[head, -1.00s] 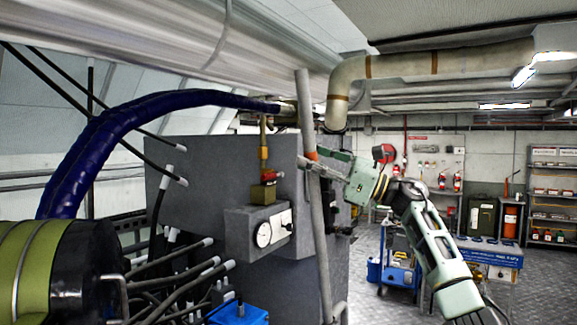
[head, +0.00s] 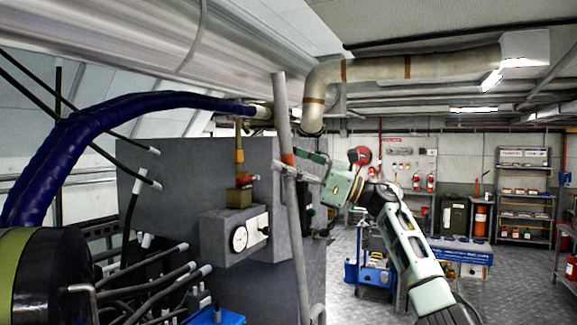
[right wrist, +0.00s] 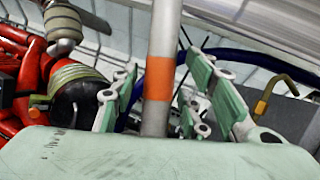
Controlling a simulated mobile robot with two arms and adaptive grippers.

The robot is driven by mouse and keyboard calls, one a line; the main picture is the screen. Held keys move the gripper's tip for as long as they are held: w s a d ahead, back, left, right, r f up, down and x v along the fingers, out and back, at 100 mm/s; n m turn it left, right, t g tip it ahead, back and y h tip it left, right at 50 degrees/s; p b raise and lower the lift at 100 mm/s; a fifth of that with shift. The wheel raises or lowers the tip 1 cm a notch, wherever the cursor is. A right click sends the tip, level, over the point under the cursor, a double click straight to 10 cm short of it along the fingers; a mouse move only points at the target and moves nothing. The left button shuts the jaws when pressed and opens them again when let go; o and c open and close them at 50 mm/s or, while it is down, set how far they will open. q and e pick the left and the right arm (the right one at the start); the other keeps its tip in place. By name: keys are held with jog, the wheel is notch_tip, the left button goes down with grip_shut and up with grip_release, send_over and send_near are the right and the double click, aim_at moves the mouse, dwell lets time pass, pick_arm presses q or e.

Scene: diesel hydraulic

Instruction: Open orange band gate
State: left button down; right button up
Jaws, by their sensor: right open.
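The gate shows as a grey tube with an orange band (head: 288,160), leaning slightly in front of a grey box in the head view. The band also shows in the right wrist view (right wrist: 159,78), where the tube runs up the middle. My right gripper (head: 301,165) is pale green and open at band height. In the right wrist view its fingers (right wrist: 162,95) stand on both sides of the tube, with visible gaps. Whether any pad touches the tube cannot be told. The tube's lower end is partly hidden. My left gripper is not in view.
A grey box with a white dial gauge (head: 239,238) and a brass valve (head: 239,195) stands left of the tube. A thick blue hose (head: 110,125) arches at the left. A blue cart (head: 376,270) stands behind my right arm. Open checkered floor lies at right.

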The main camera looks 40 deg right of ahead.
jog(key=shift+s, duration=0.1)
jog(key=v, duration=1.2)
dwell(0.4)
